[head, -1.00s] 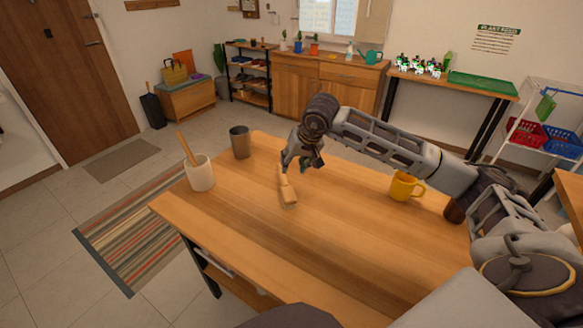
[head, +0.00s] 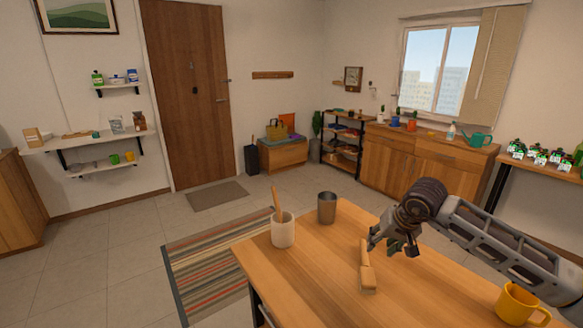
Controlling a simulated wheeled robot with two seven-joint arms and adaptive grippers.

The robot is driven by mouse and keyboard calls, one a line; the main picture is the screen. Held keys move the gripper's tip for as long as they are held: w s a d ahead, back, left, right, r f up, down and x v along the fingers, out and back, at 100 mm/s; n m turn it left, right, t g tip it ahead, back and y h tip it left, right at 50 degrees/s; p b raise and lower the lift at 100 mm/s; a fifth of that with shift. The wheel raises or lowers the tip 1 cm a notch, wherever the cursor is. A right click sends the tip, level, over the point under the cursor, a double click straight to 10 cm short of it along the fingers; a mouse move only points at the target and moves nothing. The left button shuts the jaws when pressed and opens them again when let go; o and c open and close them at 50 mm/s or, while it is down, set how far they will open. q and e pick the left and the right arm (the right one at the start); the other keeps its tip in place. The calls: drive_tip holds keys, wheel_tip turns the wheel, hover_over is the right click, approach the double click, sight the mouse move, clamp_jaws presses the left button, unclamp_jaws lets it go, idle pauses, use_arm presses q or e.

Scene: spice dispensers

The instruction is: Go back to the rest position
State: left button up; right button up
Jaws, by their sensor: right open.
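My right arm reaches in from the right over the wooden table (head: 318,268). My right gripper (head: 392,250) is open and empty, above the table. A wooden brush (head: 366,275) lies on the table just left of and below the gripper, apart from it as far as I can tell. My left gripper is out of view.
On the table stand a white crock (head: 283,232) with a wooden utensil, a dark metal cup (head: 327,208) and a yellow mug (head: 520,305) near my right forearm. A striped rug (head: 205,268) lies on the floor left of the table.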

use_arm(q)
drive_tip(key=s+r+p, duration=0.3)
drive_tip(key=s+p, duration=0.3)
drive_tip(key=p, duration=0.1)
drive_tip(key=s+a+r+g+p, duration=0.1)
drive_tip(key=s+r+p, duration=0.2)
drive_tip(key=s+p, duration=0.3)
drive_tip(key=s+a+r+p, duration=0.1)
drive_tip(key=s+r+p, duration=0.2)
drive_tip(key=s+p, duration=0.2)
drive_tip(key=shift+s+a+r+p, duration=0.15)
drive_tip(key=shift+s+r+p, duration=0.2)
drive_tip(key=shift+p, duration=1.15)
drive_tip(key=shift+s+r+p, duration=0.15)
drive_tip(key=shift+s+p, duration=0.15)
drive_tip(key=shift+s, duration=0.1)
